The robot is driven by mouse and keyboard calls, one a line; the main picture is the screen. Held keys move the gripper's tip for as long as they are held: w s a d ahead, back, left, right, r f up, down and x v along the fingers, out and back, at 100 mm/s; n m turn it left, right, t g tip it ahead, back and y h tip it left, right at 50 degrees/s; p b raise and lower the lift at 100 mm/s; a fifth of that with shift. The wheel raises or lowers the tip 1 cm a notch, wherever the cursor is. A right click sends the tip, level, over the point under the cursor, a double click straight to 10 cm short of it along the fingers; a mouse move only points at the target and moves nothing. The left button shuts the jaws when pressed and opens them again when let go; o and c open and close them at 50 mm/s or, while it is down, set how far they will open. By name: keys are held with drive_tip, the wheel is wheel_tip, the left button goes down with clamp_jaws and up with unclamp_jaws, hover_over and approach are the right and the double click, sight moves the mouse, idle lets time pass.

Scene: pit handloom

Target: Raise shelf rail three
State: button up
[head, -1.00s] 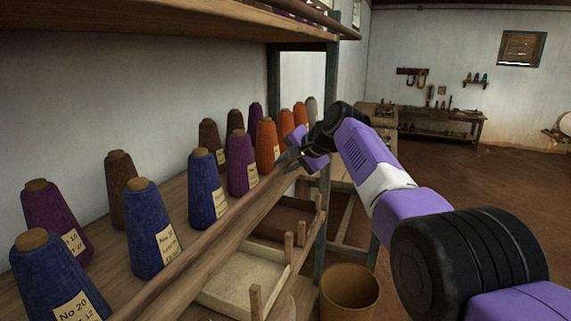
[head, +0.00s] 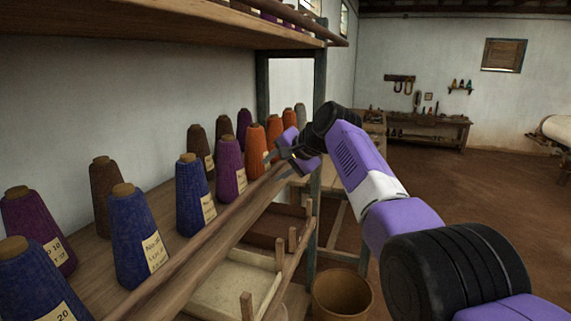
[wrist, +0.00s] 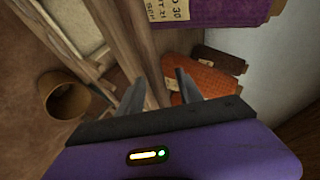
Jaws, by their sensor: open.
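A long wooden rail (head: 212,232) runs along the front edge of the shelf that holds the yarn cones. It also shows in the wrist view (wrist: 128,45), running toward the space between my fingers. My gripper (head: 276,156) is at the far part of this rail, near the orange cones and the shelf post. In the wrist view my gripper (wrist: 158,92) is open, with its two fingers apart and the rail's line between them. I cannot tell whether either finger touches the rail. Another rail (head: 290,30) runs along the upper shelf's front. No rail number is visible.
Blue cones (head: 137,235), a purple cone (head: 230,170) and orange cones (head: 256,150) stand close behind the rail. A pale tray (head: 235,285) lies below. A grey-green post (head: 317,215) and a brown bin (head: 342,295) are near my arm. Floor on the right is clear.

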drive_tip(key=shift+s+d+r+b, duration=0.2)
drive_tip(key=shift+s+d+b, duration=0.2)
drive_tip(key=shift+s+b, duration=0.15)
drive_tip(key=b+v, duration=0.1)
drive_tip(key=v, duration=0.4)
drive_tip(key=shift+s+r+b, duration=0.1)
drive_tip(key=shift+r+b, duration=0.2)
drive_tip(key=shift+b, duration=0.1)
